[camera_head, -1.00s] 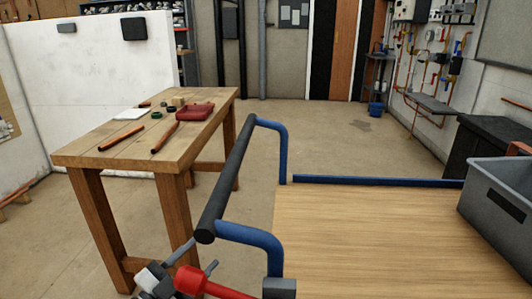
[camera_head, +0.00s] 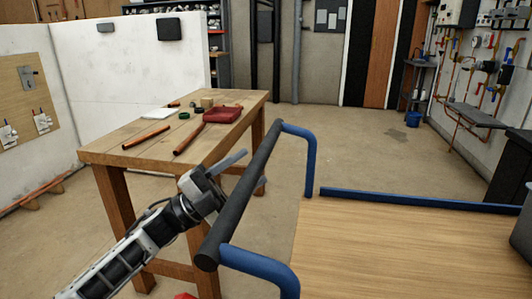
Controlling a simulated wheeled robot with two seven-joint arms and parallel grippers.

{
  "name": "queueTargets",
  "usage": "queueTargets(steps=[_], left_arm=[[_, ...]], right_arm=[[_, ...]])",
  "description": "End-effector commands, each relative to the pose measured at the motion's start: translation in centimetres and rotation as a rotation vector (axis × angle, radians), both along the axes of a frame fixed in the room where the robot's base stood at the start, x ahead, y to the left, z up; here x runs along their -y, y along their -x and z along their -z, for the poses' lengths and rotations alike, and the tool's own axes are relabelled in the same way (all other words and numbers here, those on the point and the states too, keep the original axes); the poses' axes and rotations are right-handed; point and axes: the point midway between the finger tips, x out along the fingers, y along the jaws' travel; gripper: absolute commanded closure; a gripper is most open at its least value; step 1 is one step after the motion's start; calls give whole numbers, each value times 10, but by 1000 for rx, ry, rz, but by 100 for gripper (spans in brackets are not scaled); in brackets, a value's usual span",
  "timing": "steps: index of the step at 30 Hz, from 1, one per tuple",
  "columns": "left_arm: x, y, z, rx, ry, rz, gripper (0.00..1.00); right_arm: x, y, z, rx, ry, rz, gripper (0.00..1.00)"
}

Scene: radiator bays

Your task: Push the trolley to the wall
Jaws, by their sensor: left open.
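The trolley has a light wooden deck (camera_head: 390,250), a blue frame and a black push handle (camera_head: 242,190) that slants across the middle of the view. My left gripper (camera_head: 246,171) is open at the left side of the handle. One finger shows left of the bar and a fingertip shows just past its right side, so the bar partly hides the gripper. I cannot tell whether it touches the bar. The grey far wall (camera_head: 318,75) stands beyond open floor. A low white wall (camera_head: 135,80) is at the left. My right gripper is not in view.
A grey crate (camera_head: 522,235) is on the deck at the right edge. Clear floor (camera_head: 375,150) lies beyond the trolley. A blue bucket (camera_head: 412,119) stands far right.

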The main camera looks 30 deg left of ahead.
Motion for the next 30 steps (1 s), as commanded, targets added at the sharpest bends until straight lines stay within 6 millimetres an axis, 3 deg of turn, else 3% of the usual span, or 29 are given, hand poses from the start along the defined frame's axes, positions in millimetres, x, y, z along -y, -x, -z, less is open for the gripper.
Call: queueTargets(steps=[3,9,20,26,30], left_arm=[[15,-13,-14,3,2,1,53],[29,-25,-23,0,1,0,53],[32,-28,-25,-2,1,0,53],[32,-28,-25,-2,1,0,100],[32,-28,-24,-2,1,-1,100]], right_arm=[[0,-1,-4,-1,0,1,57],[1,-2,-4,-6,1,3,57],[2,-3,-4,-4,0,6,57],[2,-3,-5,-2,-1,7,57],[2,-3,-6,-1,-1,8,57]])
